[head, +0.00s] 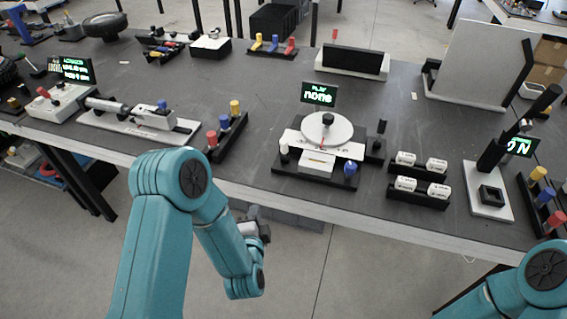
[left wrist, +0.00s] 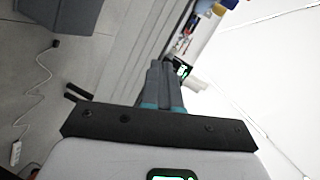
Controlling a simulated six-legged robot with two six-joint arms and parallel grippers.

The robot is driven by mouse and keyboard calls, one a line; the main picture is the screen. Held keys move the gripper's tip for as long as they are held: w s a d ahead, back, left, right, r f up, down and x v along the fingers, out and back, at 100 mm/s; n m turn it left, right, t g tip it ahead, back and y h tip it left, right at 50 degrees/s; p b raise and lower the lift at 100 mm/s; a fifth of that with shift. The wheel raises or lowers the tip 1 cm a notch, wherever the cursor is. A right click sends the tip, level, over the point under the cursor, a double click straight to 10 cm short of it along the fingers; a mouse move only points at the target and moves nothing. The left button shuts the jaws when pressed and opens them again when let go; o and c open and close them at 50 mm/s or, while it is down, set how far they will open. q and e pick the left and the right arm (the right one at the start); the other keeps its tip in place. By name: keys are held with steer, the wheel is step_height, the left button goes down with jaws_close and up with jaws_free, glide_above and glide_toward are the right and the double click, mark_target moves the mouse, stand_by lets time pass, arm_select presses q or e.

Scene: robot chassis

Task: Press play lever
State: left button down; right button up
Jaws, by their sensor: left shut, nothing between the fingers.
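The play station has a small screen (head: 320,93) reading "PLAY none" behind a round white disc (head: 327,132) on a black and white base. A black-knobbed upright piece (head: 379,135) stands at its right side, a white peg (head: 284,148) at front left and a blue peg (head: 350,169) at front right. I cannot tell for sure which of these is the play lever. My left gripper (head: 260,222) is shut and empty, in front of the table edge, apart from the station; its fingers also show in the left wrist view (left wrist: 164,75). My right gripper is outside the frame.
The grey table (head: 270,90) holds racks of coloured pegs (head: 227,134) left of the station. White cylinders (head: 420,175) in black holders and a black post device (head: 490,190) stand to its right. The table's front edge lies between my left gripper and the station.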

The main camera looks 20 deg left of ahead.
mark_target(284, 149)
arm_select(q)
steer(key=w+d+r+m+t+y+b, duration=0.1)
steer(key=d+r+m+t+b, duration=0.1)
steer(key=d+r+t+b, duration=0.3)
steer(key=shift+w+d+r+m, duration=0.3)
steer(key=shift+w+d, duration=0.1)
steer(key=shift+d, duration=0.55)
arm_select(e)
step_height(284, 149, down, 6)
arm_select(q)
steer(key=shift+f, duration=0.1)
steer(key=p+x, duration=0.2)
steer(key=x, duration=1.2)
steer(key=shift+f, duration=0.1)
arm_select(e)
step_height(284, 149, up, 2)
